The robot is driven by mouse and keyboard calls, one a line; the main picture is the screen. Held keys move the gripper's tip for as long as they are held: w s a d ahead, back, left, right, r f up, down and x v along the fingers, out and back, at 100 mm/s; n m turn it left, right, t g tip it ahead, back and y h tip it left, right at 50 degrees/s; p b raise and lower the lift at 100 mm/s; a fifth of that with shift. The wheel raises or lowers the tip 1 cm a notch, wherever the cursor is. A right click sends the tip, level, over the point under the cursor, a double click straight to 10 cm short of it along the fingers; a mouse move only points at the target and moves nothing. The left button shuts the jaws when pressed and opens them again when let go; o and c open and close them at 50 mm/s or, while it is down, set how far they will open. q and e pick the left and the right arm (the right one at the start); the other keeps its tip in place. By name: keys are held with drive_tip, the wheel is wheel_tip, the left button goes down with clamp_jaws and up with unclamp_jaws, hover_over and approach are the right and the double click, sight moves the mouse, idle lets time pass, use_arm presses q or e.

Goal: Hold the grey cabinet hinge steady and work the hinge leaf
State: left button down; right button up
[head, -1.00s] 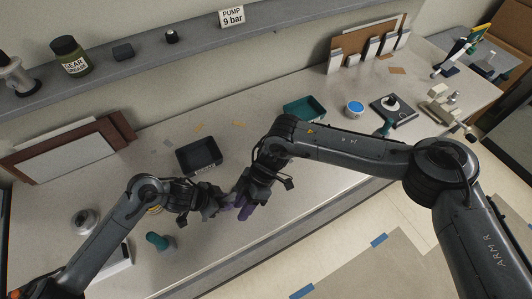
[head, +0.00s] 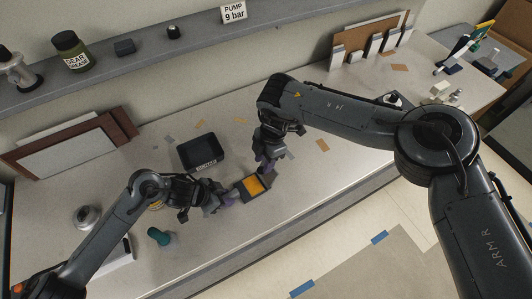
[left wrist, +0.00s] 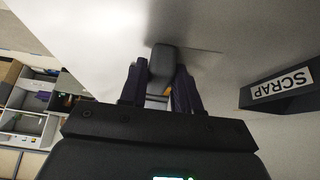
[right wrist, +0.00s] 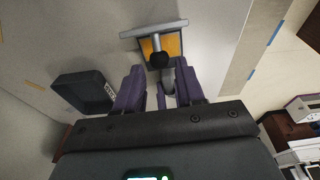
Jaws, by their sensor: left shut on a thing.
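The grey cabinet hinge (head: 254,187) shows in the head view as a grey-edged piece with an orange face, near the table's front edge. My left gripper (head: 228,198) is shut on its left side. In the left wrist view, a grey part of the hinge (left wrist: 162,62) sits between the purple fingertips. My right gripper (head: 267,169) is close above the hinge's far right side. In the right wrist view its fingers are apart, with the orange face (right wrist: 174,46), a grey bar and a dark knob (right wrist: 159,60) just beyond them. Contact with the knob cannot be told.
A dark SCRAP bin (head: 200,153) stands behind the grippers. A teal-topped object (head: 158,237) and a round metal part (head: 86,217) are at the left. A shelf (head: 135,62) runs along the wall. My right arm covers part of the table at the right.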

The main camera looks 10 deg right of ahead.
sight(262, 168)
drive_tip(key=x, duration=0.3)
drive_tip(key=shift+f, duration=0.15)
drive_tip(key=c, duration=0.5)
drive_tip(key=shift+s+a+f, duration=0.15)
drive_tip(key=shift+s+a, duration=0.25)
drive_tip(key=shift+a, duration=0.45)
drive_tip(key=o, duration=0.9)
drive_tip(key=v, duration=1.2)
drive_tip(key=shift+d, duration=0.1)
